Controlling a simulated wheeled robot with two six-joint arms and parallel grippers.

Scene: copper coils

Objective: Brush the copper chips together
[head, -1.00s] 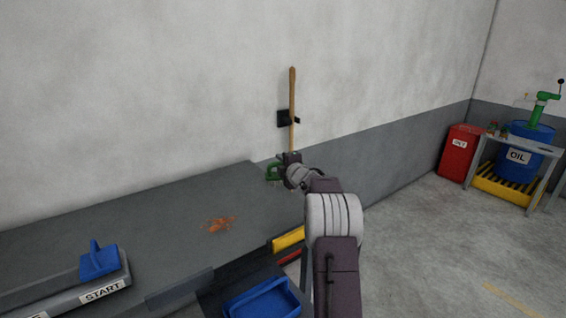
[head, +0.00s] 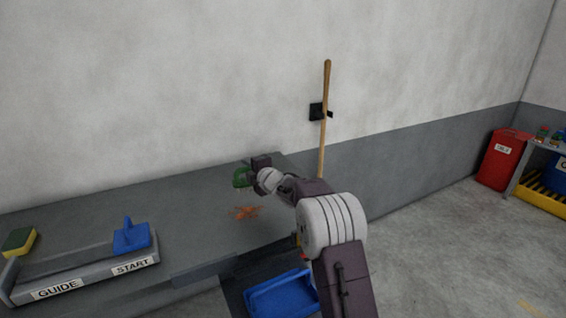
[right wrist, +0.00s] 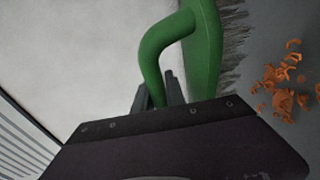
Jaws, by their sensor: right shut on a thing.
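The copper chips (head: 245,213) lie in a small loose orange pile on the grey bench top (head: 190,225). In the right wrist view the chips (right wrist: 285,88) are scattered at the right, beside the bristles and apart from them. My right gripper (head: 254,177) is shut on the handle of a green hand brush (head: 240,179), just behind the pile in the head view. In the right wrist view the brush's curved green handle (right wrist: 158,50) sits between the dark fingers, with grey bristles along its right side. Whether the bristles touch the bench is unclear. My left gripper is out of view.
A blue block with a handle (head: 131,238) sits on the grey guide (head: 100,272) marked GUIDE and START. A yellow-green sponge (head: 18,242) lies at left. A blue tray (head: 280,296) is below the bench's front edge. A wooden pole (head: 325,110) stands against the wall.

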